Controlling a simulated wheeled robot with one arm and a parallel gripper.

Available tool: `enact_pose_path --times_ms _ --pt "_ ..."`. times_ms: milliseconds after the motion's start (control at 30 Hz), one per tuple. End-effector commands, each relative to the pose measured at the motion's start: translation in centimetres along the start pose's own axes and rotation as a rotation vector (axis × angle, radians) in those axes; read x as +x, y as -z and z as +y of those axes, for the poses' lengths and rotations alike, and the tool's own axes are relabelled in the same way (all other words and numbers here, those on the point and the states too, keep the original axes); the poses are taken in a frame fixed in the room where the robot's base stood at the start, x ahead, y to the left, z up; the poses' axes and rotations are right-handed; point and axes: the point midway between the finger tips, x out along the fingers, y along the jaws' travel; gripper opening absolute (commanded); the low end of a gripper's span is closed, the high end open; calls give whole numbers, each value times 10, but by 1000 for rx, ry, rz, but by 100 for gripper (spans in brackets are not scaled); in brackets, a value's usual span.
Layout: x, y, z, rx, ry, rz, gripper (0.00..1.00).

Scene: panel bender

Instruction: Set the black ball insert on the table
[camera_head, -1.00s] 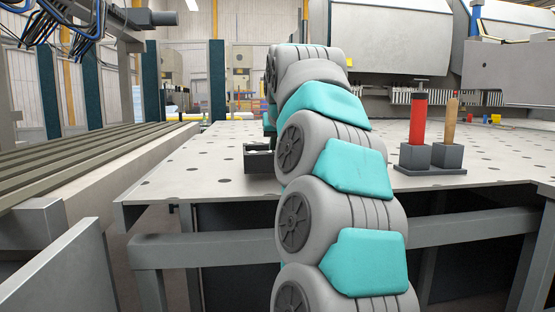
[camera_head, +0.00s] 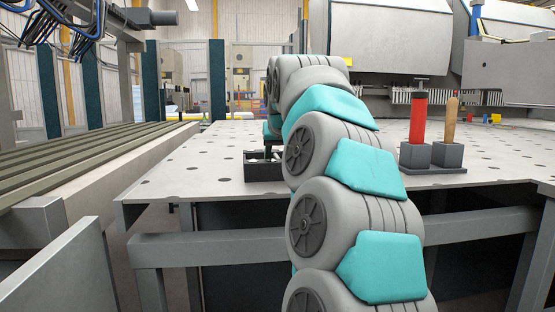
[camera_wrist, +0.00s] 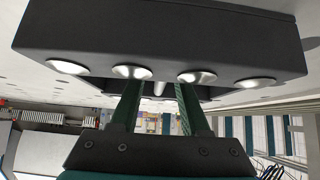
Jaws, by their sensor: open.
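The black ball insert (camera_head: 262,170) is a small dark open box with light round pieces, at the left part of the perforated table (camera_head: 190,182) in the head view. It appears to rest on the table. The wrist view shows the insert (camera_wrist: 165,35) large and close, with silvery round pieces along its edge. My gripper (camera_wrist: 158,85) is open. Its two green fingers reach to the insert, their tips overlapping its edge; I cannot tell whether they touch it. My arm covers part of the insert's right side in the head view.
A grey holder (camera_head: 432,158) with a red cylinder (camera_head: 419,115) and a wooden-handled tool (camera_head: 450,121) stands at right on the table. Small coloured blocks (camera_head: 490,118) lie farther back. A slatted rack (camera_head: 80,165) runs along the left. The table left of the insert is clear.

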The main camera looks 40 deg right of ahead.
Motion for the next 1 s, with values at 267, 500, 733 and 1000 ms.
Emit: enact_pose_path --times_ms 267,500,733,1000 --pt "-7 2 0 0 0 1 46" --pt "-50 3 0 -1 -1 3 46" --pt "-96 3 0 0 0 4 46" --pt "-119 2 0 -1 0 1 46"
